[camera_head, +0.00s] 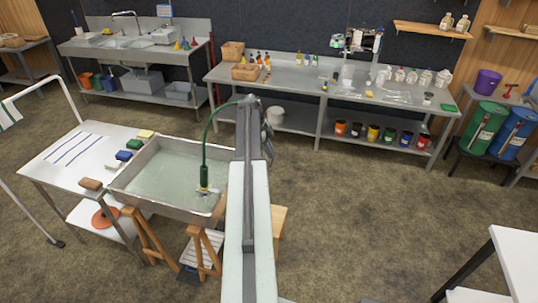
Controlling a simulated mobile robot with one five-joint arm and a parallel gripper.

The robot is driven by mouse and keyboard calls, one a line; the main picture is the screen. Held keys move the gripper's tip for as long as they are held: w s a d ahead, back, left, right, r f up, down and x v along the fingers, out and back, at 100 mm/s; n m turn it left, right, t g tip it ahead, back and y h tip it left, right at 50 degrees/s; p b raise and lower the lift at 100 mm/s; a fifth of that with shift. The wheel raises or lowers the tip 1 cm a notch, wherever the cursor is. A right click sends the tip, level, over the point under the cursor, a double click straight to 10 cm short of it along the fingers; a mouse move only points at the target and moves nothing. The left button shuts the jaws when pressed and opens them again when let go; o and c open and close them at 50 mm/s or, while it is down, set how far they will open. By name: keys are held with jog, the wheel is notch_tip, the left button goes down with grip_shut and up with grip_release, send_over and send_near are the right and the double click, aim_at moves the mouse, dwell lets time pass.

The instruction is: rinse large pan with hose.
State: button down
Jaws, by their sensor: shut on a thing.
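The large pan (118,187) is a wide, shallow metal tray on wooden trestles, left of my arm. Pale greenish water or wet metal shows across its bottom; I cannot tell which. A green hose (206,137) arcs from the far end of my arm and hangs down over the pan's right part. Its thick dark green nozzle (204,177) points down, with a small pale patch below it that may be spray. My gripper (247,103) is at the arm's far end, shut on the hose. Its fingertips are mostly hidden.
A sink bench (130,42) and a long metal workbench (310,80) stand behind. A white table corner (515,262) is at lower right. The middle-right floor is clear.

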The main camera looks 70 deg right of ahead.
jog(key=shift+d+f+b, duration=1.65)
jog(key=shift+d+f, duration=0.1)
jog(key=shift+f, duration=0.05)
